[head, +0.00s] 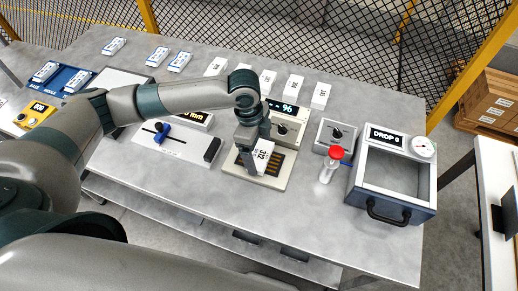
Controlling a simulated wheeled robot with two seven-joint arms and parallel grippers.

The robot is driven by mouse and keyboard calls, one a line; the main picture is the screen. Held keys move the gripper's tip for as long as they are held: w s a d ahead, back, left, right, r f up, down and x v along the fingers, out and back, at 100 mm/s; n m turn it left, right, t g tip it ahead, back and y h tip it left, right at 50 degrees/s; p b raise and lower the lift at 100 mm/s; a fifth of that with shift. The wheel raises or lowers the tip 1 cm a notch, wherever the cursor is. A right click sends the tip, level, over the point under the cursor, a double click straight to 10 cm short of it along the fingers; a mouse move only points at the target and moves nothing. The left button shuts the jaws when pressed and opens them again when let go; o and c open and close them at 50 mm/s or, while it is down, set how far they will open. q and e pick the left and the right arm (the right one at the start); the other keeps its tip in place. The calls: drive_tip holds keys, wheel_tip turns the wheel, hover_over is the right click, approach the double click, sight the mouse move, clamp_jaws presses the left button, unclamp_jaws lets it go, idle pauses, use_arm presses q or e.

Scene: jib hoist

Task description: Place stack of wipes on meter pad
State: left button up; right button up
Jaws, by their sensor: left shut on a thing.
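My left gripper (252,163) points down over the meter pad and is shut on a white stack of wipes (263,151) marked with dark digits. The meter pad (275,183) is a beige plate with a dark ribbed area. The stack stands upright over the pad's back left part; I cannot tell whether it touches the pad. A display reading 96 (286,107) and a grey box with a knob stand just behind the pad. My right gripper is not in view.
More white blocks (268,82) stand in a row behind. A slide fixture (173,148) lies left of the pad. The table front is clear.

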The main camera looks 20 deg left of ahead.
sight(254, 153)
use_arm(q)
drive_tip(key=shift+f, duration=0.1)
drive_tip(key=o, duration=0.8)
drive_tip(key=shift+c, duration=0.2)
wheel_tip(254, 153, up, 12)
drive_tip(key=a+b, duration=0.1)
drive_tip(key=b, duration=0.3)
drive_tip(key=shift+a, duration=0.35)
